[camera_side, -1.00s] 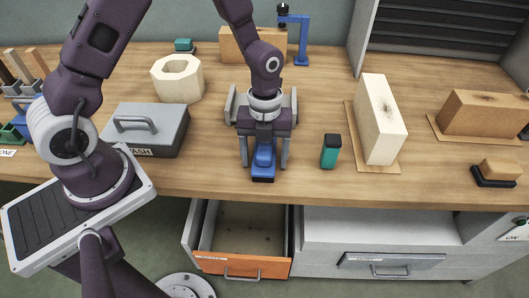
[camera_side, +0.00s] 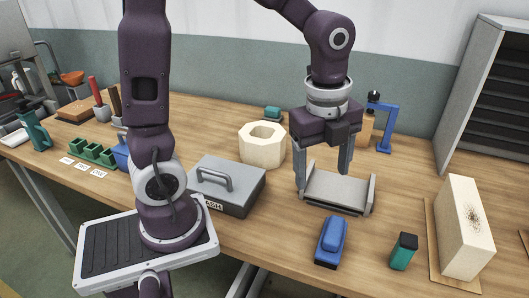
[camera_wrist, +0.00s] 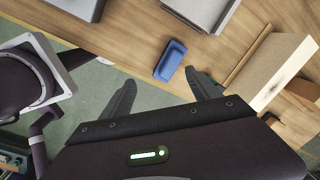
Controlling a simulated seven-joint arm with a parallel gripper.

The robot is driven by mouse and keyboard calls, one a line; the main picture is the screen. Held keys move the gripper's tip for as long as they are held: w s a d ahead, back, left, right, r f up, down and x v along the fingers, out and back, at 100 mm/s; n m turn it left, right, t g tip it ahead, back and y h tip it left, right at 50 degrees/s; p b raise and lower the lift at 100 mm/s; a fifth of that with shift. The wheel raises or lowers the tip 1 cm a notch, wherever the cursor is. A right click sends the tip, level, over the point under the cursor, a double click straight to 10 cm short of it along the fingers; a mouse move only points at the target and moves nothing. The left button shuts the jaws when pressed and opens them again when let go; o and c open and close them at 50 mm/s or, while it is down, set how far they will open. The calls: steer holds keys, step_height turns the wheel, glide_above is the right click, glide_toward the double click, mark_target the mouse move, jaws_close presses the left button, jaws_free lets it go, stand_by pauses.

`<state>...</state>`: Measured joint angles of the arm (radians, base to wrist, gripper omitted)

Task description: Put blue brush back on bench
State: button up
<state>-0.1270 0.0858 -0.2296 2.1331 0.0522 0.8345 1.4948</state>
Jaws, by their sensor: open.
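The blue brush (camera_side: 331,241) lies flat on the wooden bench (camera_side: 285,238) near its front edge, in front of the grey tray. It also shows in the wrist view (camera_wrist: 171,60), just beyond my fingertips. My gripper (camera_side: 322,181) is open and empty. It hangs above and behind the brush, near the grey tray (camera_side: 345,187), and its fingers partly cover that tray. In the wrist view my two fingers (camera_wrist: 160,90) are wide apart with nothing between them.
A green-and-black block (camera_side: 404,252) stands right of the brush. A cream brick (camera_side: 463,222) stands on a board farther right. A grey lidded box (camera_side: 225,187) and a cream hollow block (camera_side: 262,146) are to the left. A blue stand (camera_side: 384,122) is behind.

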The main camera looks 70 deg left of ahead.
steer(key=s+a+r+n+t, duration=0.1)
steer(key=s+r+n+t, duration=0.1)
steer(key=s+n, duration=0.4)
steer(key=s+a+r+n+t, duration=0.1)
steer(key=s+r+n+t, duration=0.1)
steer(key=s+r+n, duration=0.2)
steer(key=s+n, duration=0.3)
steer(key=n, duration=0.5)
steer(key=shift+s+r+n+t, duration=0.25)
steer(key=shift+r+n+t, duration=0.05)
steer(key=shift+r, duration=0.05)
